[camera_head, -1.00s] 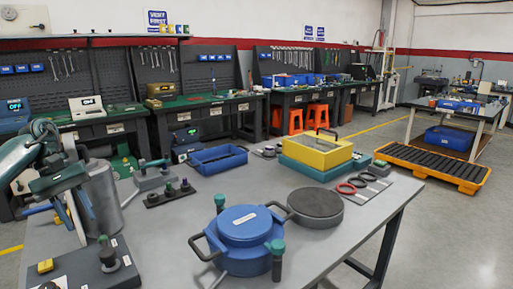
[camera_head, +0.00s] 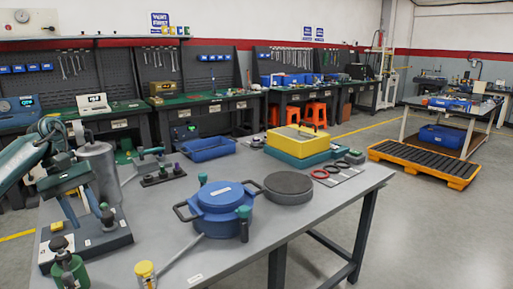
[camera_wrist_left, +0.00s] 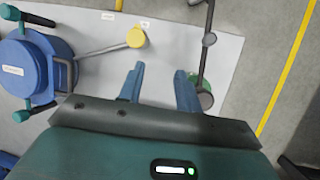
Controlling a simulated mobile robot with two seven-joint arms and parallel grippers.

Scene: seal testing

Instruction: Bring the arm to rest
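My left gripper (camera_head: 86,221) hangs on the left side of the head view, with its blue fingers pointing down over the left part of the grey table (camera_head: 290,228). In the left wrist view its fingertips (camera_wrist_left: 159,69) are apart with nothing between them. The table surface shows behind them. A blue lidded pot (camera_head: 221,205) stands on the table to the right of the gripper; it also shows at the left of the left wrist view (camera_wrist_left: 28,70). My right gripper is in neither view.
A yellow-topped rod tool (camera_head: 145,270) and a green part (camera_head: 68,270) are near the front edge. A dark plate (camera_head: 103,242) lies by the gripper. A grey disc (camera_head: 288,187), yellow box (camera_head: 297,140) and blue tray (camera_head: 208,148) stand farther back.

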